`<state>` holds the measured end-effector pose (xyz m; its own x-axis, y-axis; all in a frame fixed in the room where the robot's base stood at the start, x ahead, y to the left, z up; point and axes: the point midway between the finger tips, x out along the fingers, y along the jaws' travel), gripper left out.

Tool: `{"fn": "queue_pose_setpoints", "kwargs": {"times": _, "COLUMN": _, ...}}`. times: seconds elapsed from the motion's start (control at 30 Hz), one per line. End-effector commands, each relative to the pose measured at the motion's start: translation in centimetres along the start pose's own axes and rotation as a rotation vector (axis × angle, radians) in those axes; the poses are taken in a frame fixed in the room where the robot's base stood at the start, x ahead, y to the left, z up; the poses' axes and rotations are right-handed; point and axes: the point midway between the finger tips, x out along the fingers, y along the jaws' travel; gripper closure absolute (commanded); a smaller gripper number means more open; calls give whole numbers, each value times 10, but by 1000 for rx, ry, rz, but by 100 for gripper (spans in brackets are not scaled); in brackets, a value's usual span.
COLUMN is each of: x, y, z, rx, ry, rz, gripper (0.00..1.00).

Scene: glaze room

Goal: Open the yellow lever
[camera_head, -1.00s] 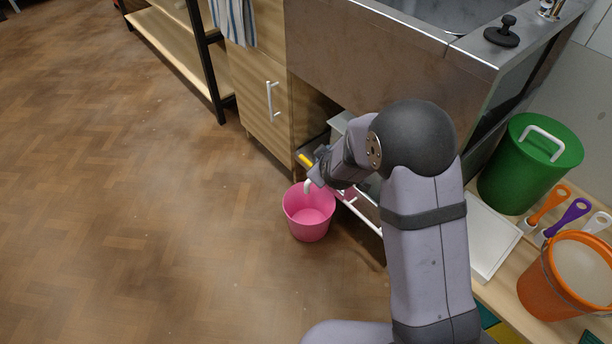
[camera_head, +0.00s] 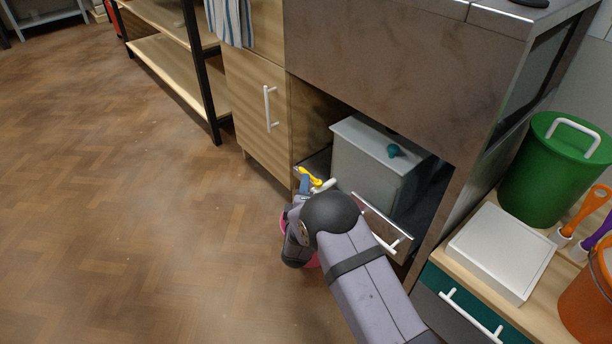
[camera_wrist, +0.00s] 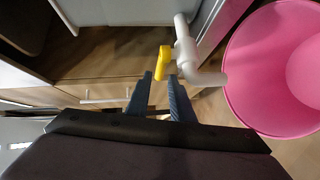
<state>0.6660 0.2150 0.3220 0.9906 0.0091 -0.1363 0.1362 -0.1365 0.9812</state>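The yellow lever (camera_wrist: 163,62) sits on the side of a white pipe valve (camera_wrist: 184,52) with a bent spout in the wrist view. In the head view the lever (camera_head: 310,177) shows just above my wrist, at the front of a grey tank (camera_head: 365,165) under the sink. My gripper (camera_wrist: 160,75) has two blue fingers spread apart. The lower end of the lever appears between or just ahead of the fingertips; I cannot tell whether they touch it. In the head view my arm hides most of the gripper and valve.
A pink bucket (camera_wrist: 245,70) stands beside the spout, mostly hidden by my arm in the head view. A drawer with a white handle (camera_head: 385,232) is right of my wrist. A wooden cabinet door (camera_head: 257,105) is at left. The floor (camera_head: 120,230) is clear.

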Motion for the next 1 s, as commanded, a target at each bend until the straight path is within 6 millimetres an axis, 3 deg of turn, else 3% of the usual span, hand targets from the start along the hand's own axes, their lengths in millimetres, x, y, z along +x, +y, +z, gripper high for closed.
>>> {"fn": "queue_pose_setpoints", "kwargs": {"times": 0.53, "x": 60, "y": -3, "z": 1, "rx": 2, "ry": -1, "rz": 0, "gripper": 79}}
{"fn": "queue_pose_setpoints", "kwargs": {"times": 1.0, "x": 71, "y": 0, "z": 0, "rx": 1, "ry": 0, "rz": -2, "gripper": 79}}
